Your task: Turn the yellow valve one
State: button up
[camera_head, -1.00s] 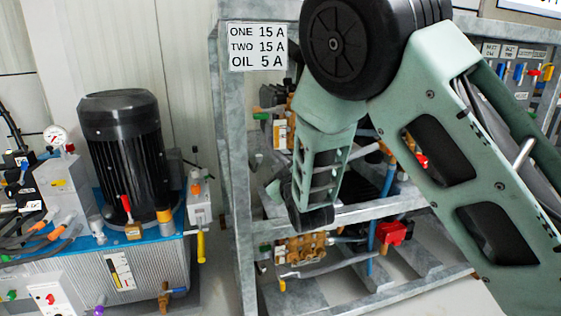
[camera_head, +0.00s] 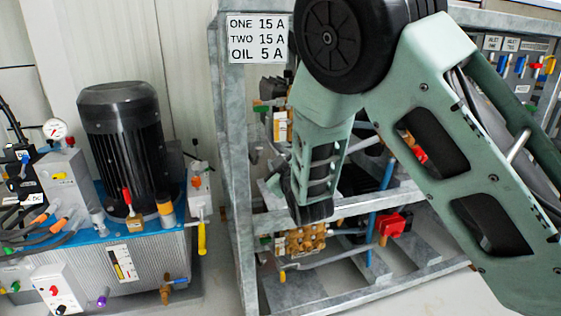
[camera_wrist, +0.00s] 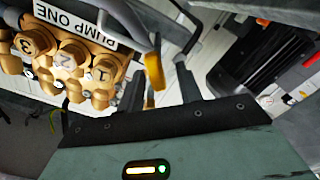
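In the wrist view, a yellow valve handle (camera_wrist: 154,72) hangs from a grey metal pipe beside the brass pump block (camera_wrist: 68,60) labelled PUMP ONE. My gripper (camera_wrist: 160,85) is open, with one dark finger on each side of the handle as seen from the wrist. The handle appears between or just beyond the fingertips; I cannot tell whether either finger touches it. In the head view my arm reaches down in front of the pump frame. My fingers and the handle cannot be made out clearly there.
The galvanised frame (camera_head: 233,170) and its rails surround the pumps closely. A lower brass pump (camera_head: 305,241) and a red box (camera_head: 391,224) sit under my arm. A black motor (camera_head: 124,140) on an oil tank (camera_head: 140,268) stands left.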

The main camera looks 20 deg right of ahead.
jog(key=s+p, duration=1.2)
jog(key=s, duration=0.5)
jog(key=shift+s+p, duration=0.2)
jog(key=shift+p, duration=0.15)
dwell(6.0)
